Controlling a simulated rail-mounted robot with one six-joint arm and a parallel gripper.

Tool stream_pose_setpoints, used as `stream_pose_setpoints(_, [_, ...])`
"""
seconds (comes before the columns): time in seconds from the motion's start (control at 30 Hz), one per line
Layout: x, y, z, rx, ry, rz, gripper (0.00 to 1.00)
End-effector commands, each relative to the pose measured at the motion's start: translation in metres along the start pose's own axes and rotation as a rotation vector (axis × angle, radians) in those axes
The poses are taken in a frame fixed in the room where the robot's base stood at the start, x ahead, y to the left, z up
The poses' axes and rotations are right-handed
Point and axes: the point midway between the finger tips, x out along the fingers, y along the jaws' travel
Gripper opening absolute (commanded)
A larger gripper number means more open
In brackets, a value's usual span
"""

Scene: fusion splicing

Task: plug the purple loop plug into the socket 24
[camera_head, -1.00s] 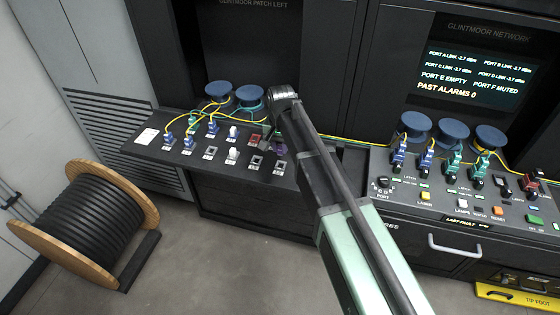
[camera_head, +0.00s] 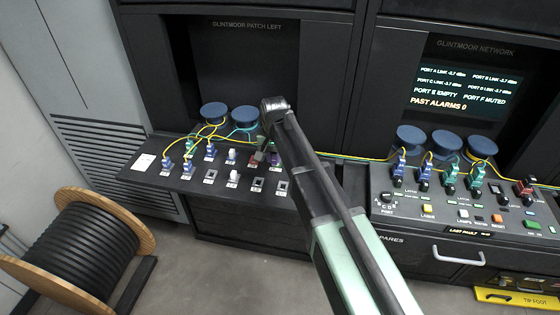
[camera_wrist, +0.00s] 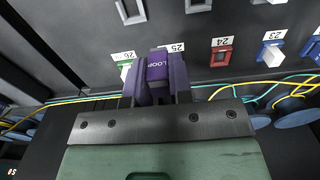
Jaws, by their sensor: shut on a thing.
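The purple loop plug (camera_wrist: 157,73), marked LOOP, is between the two fingers of my gripper (camera_wrist: 157,88) in the wrist view. My gripper is shut on it. It stands in front of the label 25 and covers the place below that label, so I cannot tell whether it sits in a socket there or is just off the panel. Socket 24 (camera_wrist: 221,55) has a red frame and lies to the right of the plug in the wrist view. In the head view the purple plug (camera_head: 275,159) shows beside my wrist, right of the red socket (camera_head: 256,160).
A white plug (camera_wrist: 270,54) fills socket 23, and a green part (camera_wrist: 124,69) is by label 26. Yellow and teal cables (camera_wrist: 275,85) run close by, near blue spools (camera_head: 245,117). Empty grey sockets (camera_head: 257,185) lie in the front row.

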Motion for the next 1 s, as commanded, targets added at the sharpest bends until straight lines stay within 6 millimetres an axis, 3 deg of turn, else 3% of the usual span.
stream_pose_setpoints(0.93, [0.0,-0.097,-0.081,0.0,0.0,0.0,0.0])
stream_pose_setpoints(1.0, [0.018,-0.095,-0.078,0.0,0.0,0.0,0.0])
